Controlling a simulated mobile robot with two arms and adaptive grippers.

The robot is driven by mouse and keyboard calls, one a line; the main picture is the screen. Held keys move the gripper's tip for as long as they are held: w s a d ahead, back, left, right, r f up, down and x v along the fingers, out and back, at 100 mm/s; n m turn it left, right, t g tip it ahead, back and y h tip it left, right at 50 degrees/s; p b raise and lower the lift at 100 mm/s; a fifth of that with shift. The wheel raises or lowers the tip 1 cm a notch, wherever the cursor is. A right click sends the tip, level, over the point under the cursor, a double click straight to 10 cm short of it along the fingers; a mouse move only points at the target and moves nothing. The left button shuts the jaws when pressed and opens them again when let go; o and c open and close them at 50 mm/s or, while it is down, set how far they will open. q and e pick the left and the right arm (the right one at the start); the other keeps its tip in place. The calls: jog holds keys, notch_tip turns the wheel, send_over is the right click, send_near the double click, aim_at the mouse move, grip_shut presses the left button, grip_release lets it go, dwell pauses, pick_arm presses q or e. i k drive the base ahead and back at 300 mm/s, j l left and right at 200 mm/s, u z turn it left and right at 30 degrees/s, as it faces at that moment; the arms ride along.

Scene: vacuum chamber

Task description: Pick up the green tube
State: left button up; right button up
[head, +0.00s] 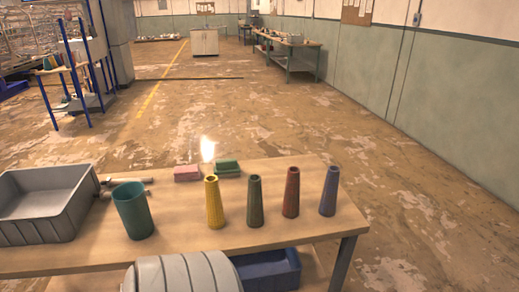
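The green tube (255,201) stands upright on the wooden table (290,237). It tapers towards its open top. It is in a row between a yellow tube (214,203) on its left and a red tube (291,193) on its right, with gaps between them. A blue tube (329,192) stands at the right end of the row. No gripper shows in the head view, and nothing touches the green tube.
A teal cup (133,211) and a grey bin (45,207) stand left of the tubes. Pink (187,173) and green (228,168) blocks lie behind. Metal pieces (126,183) lie near the bin. A blue bin (268,272) is below the tabletop.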

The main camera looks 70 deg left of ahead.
aim_at(255, 213)
jog(key=u, duration=1.85)
